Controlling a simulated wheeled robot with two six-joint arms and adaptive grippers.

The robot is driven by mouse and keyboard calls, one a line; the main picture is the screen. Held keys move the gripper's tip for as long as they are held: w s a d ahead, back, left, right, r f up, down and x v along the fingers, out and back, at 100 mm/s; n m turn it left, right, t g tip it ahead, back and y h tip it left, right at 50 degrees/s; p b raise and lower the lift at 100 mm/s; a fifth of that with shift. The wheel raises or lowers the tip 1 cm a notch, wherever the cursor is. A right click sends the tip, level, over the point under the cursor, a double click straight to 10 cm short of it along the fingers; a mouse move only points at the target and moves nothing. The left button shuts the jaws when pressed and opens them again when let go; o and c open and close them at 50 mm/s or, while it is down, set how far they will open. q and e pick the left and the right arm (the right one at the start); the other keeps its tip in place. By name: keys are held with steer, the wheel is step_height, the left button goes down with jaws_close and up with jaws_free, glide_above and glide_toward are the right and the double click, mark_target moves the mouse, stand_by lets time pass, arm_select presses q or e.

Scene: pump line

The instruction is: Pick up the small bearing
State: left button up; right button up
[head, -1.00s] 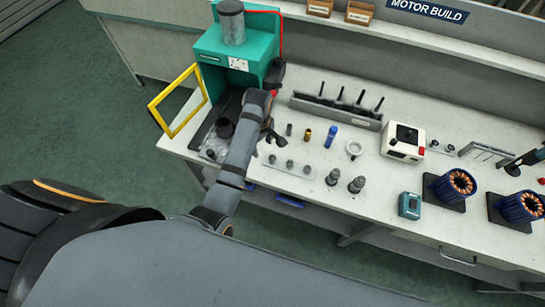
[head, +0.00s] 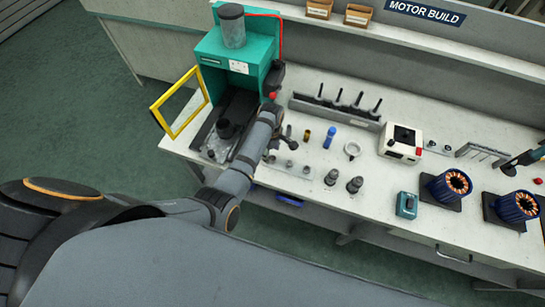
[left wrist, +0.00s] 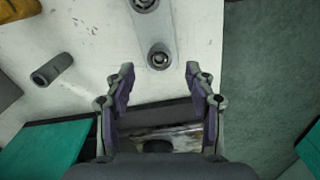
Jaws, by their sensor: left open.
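A pale strip plate (head: 298,172) on the bench carries several small grey round parts in a row. In the left wrist view, a small ring-shaped bearing (left wrist: 159,57) sits at the near end of this plate (left wrist: 152,33), with another round part (left wrist: 145,4) beyond it at the top edge. My left gripper (head: 281,143) is over the plate's left end and partly hides it. In the wrist view its open fingers (left wrist: 159,72) are on either side of the bearing's line, empty and apart from it. Which part is smallest is hard to tell. My right gripper is not in view.
A teal press (head: 238,66) with a yellow frame guard (head: 180,101) stands left of the arm. A grey cylinder (left wrist: 52,69) lies near the gripper. A blue cylinder (head: 329,138), white ring (head: 352,149) and two grey parts (head: 343,181) stand to the right.

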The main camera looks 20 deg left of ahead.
arm_select(q)
steer(key=shift+f, duration=1.2)
steer(key=c, duration=0.9)
steer(key=shift+c, duration=0.2)
steer(key=shift+a+r, duration=0.1)
steer(key=shift+r, duration=0.1)
